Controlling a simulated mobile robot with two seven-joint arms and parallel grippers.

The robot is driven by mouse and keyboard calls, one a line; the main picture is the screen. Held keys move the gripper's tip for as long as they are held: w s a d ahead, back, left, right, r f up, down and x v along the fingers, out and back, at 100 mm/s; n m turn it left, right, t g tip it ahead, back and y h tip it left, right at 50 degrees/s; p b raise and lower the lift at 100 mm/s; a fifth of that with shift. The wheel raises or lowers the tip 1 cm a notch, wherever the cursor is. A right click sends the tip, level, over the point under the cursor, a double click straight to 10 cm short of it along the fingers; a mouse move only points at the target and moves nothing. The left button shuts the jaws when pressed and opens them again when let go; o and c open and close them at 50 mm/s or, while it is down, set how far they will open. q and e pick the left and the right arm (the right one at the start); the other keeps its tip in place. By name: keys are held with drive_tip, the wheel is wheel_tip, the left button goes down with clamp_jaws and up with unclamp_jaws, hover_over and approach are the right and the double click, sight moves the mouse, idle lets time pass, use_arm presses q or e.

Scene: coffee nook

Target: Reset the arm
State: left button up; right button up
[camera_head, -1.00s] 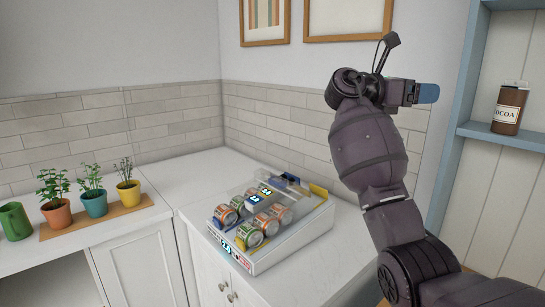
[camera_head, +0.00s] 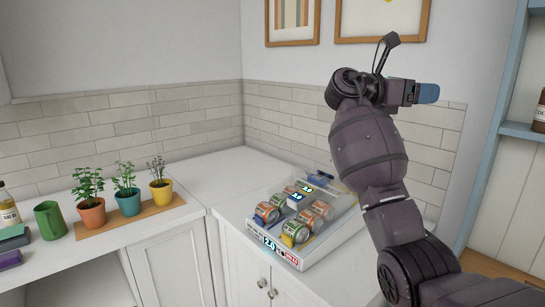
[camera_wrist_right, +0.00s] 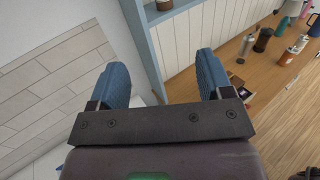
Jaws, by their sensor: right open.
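My right arm (camera_head: 368,150) rises at the right of the head view, folded upward above the counter. My right gripper (camera_head: 427,93) is at its top, pointing right, away from the counter. In the right wrist view its two blue fingers (camera_wrist_right: 164,85) are wide apart with nothing between them. The gripper touches nothing that I can see. My left gripper is not in view.
A white dispenser of cans (camera_head: 303,222) stands on the corner counter (camera_head: 240,175), behind and left of my right arm. Potted plants (camera_head: 126,196) sit on a wooden board (camera_head: 135,220) at left. A green mug (camera_head: 49,220) is beside them. Blue-edged shelving (camera_head: 524,133) stands at right.

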drive_tip(key=w+a+r+m+t+y, duration=0.2)
drive_tip(key=w+a+r+m+t, duration=0.3)
drive_tip(key=t, duration=0.4)
drive_tip(key=w+a+f+m+t+y, duration=0.2)
drive_tip(key=a+f+m+t+y, duration=0.15)
drive_tip(key=f+t+y, duration=0.55)
drive_tip(key=s+f+m+g+y, duration=0.1)
drive_tip(key=s+f+m+y, duration=0.25)
drive_tip(key=f, duration=0.85)
drive_tip(key=s+f+m+y, duration=0.2)
drive_tip(key=s+f+y, duration=0.25)
drive_tip(key=f, duration=0.85)
drive_tip(key=s+d+f+m+g, duration=0.2)
drive_tip(key=s+f+g, duration=0.1)
drive_tip(key=s+f, duration=1.3)
drive_tip(key=s+d+f+m+g+h, duration=0.1)
drive_tip(key=s+d+f+m+g, duration=0.1)
drive_tip(key=s+f, duration=1.5)
drive_tip(key=s+d+g, duration=0.1)
drive_tip(key=s+g, duration=0.1)
drive_tip(key=shift+s+d+g, duration=0.3)
